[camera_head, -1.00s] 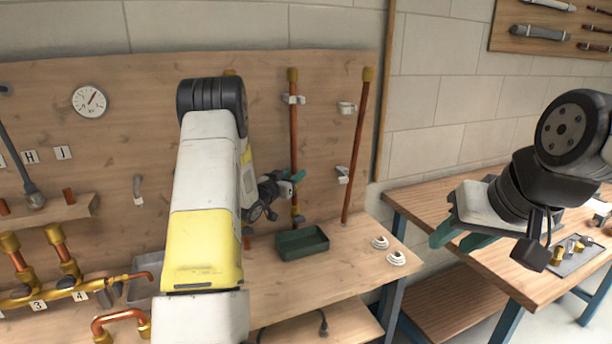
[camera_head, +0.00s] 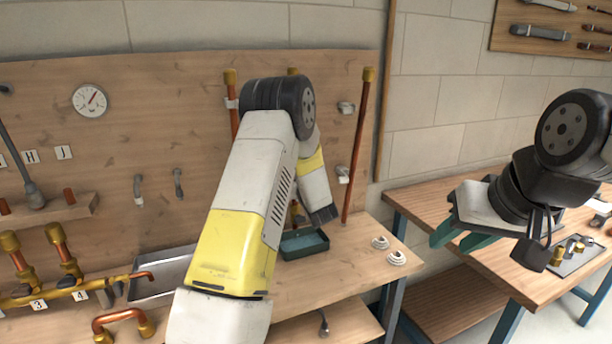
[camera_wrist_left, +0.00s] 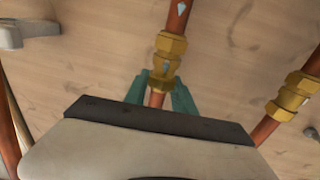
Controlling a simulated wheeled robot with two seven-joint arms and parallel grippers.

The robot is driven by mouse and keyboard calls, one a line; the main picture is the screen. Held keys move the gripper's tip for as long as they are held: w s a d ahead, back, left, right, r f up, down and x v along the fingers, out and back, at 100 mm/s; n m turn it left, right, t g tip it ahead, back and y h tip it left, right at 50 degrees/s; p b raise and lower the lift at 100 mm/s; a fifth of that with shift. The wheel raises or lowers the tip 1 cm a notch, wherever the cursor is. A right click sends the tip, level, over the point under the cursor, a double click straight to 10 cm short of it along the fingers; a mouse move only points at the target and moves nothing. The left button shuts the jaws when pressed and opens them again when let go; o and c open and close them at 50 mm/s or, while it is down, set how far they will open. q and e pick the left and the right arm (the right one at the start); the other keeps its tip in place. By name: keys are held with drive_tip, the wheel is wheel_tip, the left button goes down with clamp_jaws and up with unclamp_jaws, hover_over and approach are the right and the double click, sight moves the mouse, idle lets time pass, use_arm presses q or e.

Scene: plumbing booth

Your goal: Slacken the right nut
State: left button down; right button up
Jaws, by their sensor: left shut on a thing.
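My left gripper (camera_wrist_left: 160,92) shows at the centre of the left wrist view. Its teal fingers are shut on the lower brass nut (camera_wrist_left: 160,82) of a fitting on a copper pipe. A second brass fitting (camera_wrist_left: 293,95) on a tilted copper pipe stands to the right, apart from the fingers. I cannot tell which of these holds the task's right nut. In the head view my left arm hides the left gripper and most of the middle pipe. My right gripper (camera_head: 459,238) is open and empty, in front of the right table.
A dark green tray (camera_head: 304,246) and white rings (camera_head: 388,250) lie on the bench below the pipes. A copper pipe (camera_head: 357,140) leans at the board's right side. A grey tray (camera_head: 165,272) is left of my arm. The right table (camera_head: 425,204) holds small parts.

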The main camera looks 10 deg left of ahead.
use_arm(q)
drive_tip(key=shift+d+n+g+y, duration=0.1)
drive_tip(key=shift+n+g+y, duration=0.3)
drive_tip(key=shift+n+y, duration=0.25)
drive_tip(key=shift+y, duration=0.25)
drive_tip(key=c, duration=1)
unclamp_jaws()
drive_tip(key=shift+c, duration=0.2)
drive_tip(key=v, duration=0.7)
drive_tip(key=shift+s+d, duration=0.25)
drive_tip(key=shift+r, duration=0.1)
